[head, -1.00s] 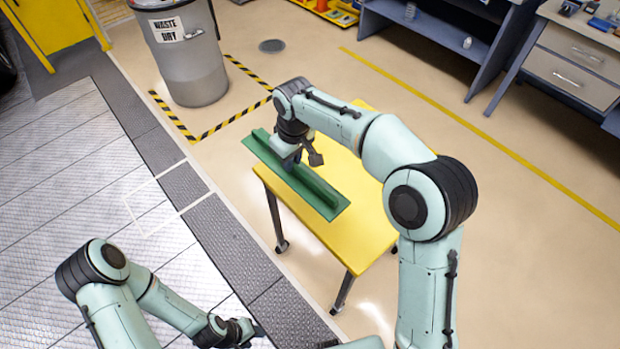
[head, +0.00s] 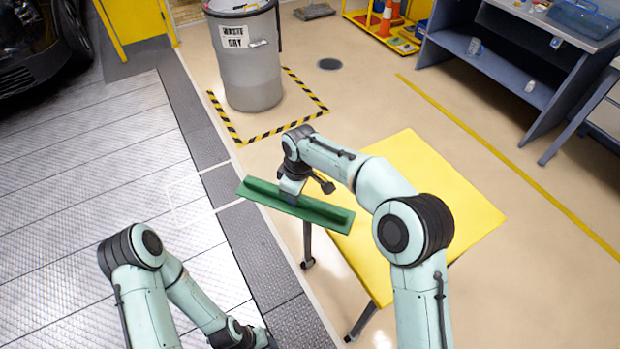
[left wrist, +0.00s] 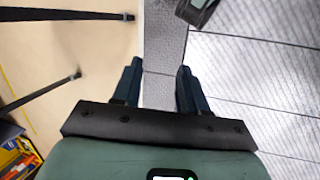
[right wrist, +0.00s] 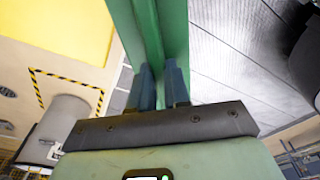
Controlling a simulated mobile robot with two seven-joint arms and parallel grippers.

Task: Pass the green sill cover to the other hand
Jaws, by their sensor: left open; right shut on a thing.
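The green sill cover (head: 318,212) is a long strip with a raised rib. My right gripper (head: 293,190) is shut on it near the middle and holds it at the left edge of the yellow table, its left end out over the floor. In the right wrist view the sill cover (right wrist: 150,30) runs away between the fingers (right wrist: 160,88), which are closed on its rib. My left gripper (left wrist: 156,85) is open and empty in the left wrist view, above the floor strip. In the head view it is low in the picture, apart from the sill cover, its fingertips hard to see.
The yellow table (head: 440,195) has a bare top. A grey waste bin (head: 248,65) stands behind it inside striped floor tape. A grey workbench (head: 530,45) is at the back right. A dark car (head: 40,50) shows at the upper left. The tiled floor at left is clear.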

